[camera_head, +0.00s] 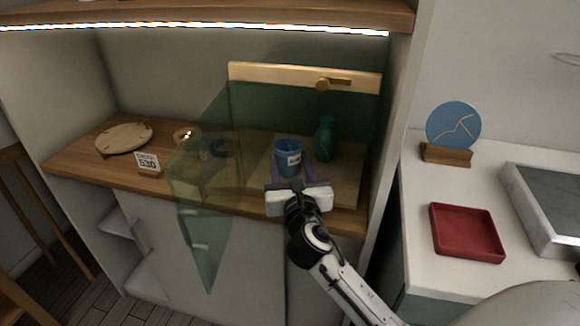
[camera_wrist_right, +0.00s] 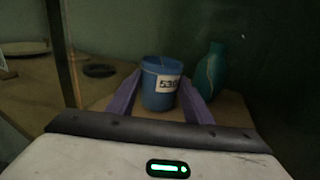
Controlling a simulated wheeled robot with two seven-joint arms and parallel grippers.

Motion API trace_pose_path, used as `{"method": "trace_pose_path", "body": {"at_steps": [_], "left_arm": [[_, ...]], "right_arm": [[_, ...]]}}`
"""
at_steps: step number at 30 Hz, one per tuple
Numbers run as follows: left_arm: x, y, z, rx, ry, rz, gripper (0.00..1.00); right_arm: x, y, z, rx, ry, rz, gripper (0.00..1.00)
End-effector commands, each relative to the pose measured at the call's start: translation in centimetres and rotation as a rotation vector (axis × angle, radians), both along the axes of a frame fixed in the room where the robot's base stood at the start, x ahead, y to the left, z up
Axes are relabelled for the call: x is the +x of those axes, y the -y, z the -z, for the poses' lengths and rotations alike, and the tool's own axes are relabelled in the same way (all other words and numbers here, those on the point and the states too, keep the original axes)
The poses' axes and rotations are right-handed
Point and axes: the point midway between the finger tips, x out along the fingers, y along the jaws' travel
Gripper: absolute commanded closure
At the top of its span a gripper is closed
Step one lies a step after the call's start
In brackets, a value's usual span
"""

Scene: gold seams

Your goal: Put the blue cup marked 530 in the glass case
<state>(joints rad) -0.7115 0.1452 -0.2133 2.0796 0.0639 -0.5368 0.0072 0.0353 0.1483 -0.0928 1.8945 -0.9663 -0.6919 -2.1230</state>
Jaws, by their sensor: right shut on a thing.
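The blue cup (camera_head: 288,151) stands upright with a white label; in the right wrist view the cup (camera_wrist_right: 160,84) has a label that looks like 530. My right gripper (camera_head: 292,172) is shut on it, with its purple fingers on either side. The cup is over the wooden base (camera_head: 346,184) of the green-tinted glass case (camera_head: 300,75); I cannot tell whether it touches the base. A glass pane (camera_head: 205,230) slants out past the counter front. A teal vase (camera_head: 325,140) with gold seams stands to the right of the cup. My left gripper is not in view.
A card reading 530 (camera_head: 148,162) and a round wooden board (camera_head: 124,138) are on the wooden counter (camera_head: 85,163) at left. A small dark ring (camera_wrist_right: 100,71) lies left of the cup. A red tray (camera_head: 466,231) and a blue plate on a stand (camera_head: 454,126) are on the right counter.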

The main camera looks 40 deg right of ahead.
Motion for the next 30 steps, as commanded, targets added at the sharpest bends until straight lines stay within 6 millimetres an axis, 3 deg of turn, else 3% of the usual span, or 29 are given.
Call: {"method": "trace_pose_path", "body": {"at_steps": [5, 6, 9, 20, 30], "left_arm": [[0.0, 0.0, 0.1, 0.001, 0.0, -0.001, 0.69], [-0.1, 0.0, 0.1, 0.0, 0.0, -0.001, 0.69], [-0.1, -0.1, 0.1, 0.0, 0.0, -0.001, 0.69], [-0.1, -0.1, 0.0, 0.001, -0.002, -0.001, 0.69], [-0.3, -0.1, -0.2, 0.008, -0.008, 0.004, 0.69]], "right_arm": [[0.0, 0.0, 0.3, -0.003, 0.001, 0.0, 0.84], [0.0, 0.0, 0.3, -0.001, 0.0, 0.0, 0.51], [0.0, 0.0, 0.3, -0.001, 0.0, 0.0, 0.35], [0.0, 0.0, -0.2, 0.001, 0.0, 0.0, 0.35], [-5.8, -2.9, 0.0, 0.002, -0.004, -0.002, 0.35]]}}
